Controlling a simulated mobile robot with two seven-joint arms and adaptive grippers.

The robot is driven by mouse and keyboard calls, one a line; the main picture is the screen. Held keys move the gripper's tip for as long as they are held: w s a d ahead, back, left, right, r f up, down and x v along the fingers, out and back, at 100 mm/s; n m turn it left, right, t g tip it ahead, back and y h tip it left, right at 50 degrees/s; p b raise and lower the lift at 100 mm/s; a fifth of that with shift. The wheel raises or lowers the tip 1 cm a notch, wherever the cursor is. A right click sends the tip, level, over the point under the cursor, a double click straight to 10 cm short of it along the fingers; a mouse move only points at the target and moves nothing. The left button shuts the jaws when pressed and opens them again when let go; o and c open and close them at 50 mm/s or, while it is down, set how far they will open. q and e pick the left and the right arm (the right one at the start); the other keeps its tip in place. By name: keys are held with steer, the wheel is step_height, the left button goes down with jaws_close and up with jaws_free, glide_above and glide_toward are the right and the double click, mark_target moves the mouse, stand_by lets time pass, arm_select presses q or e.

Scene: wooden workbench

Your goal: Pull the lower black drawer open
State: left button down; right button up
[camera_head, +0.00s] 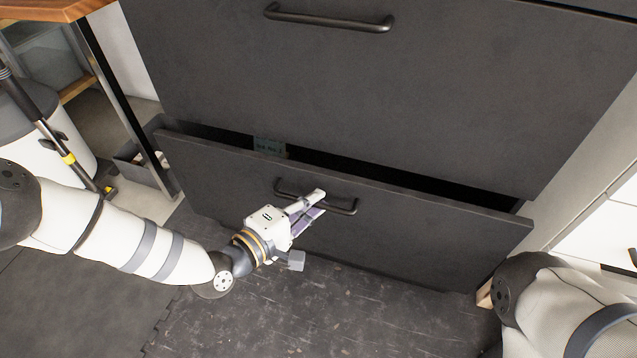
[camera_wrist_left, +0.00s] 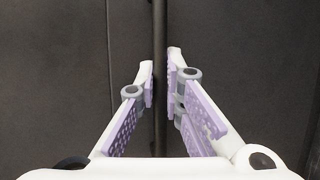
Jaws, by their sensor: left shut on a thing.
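The lower black drawer (camera_head: 420,225) stands partly open, with a dark gap showing behind its top edge. Its black bar handle (camera_head: 342,209) runs across the front. My left gripper (camera_head: 318,201) is shut on the handle near its middle. In the left wrist view the handle (camera_wrist_left: 160,110) runs upright between the two fingers (camera_wrist_left: 160,75) of my left gripper. My right arm shows at the lower right, but its gripper is outside the view.
The closed upper drawer (camera_head: 400,90) with its own bar handle (camera_head: 330,22) is above. A wooden-topped bench (camera_head: 50,10) with a metal leg stands at the left. White cabinets (camera_head: 610,225) are at the right. The dark floor (camera_head: 290,315) before the drawer is clear.

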arm_select(q)
steer(key=s+a+p, duration=0.3)
steer(key=s+a, duration=0.1)
steer(key=s, duration=0.8)
steer(key=s+a+p, duration=0.3)
steer(key=s+a, duration=0.1)
steer(key=s, duration=0.9)
steer(key=shift+s+a, duration=0.15)
steer(key=shift+s, duration=0.05)
arm_select(e)
steer(key=shift+t, duration=0.5)
steer(key=shift+w+d+r, duration=0.1)
steer(key=shift+w+r, duration=0.2)
steer(key=shift+r, duration=0.6)
steer(key=shift+w+d+r, duration=0.1)
steer(key=shift+w+r, duration=0.25)
steer(key=shift+r, duration=0.55)
steer(key=shift+w+r, duration=0.3)
steer(key=shift+r, duration=0.6)
arm_select(q)
steer(key=c, duration=2)
jaws_free()
steer(key=shift+o, duration=0.2)
steer(key=shift+s, duration=0.1)
steer(key=v, duration=1.2)
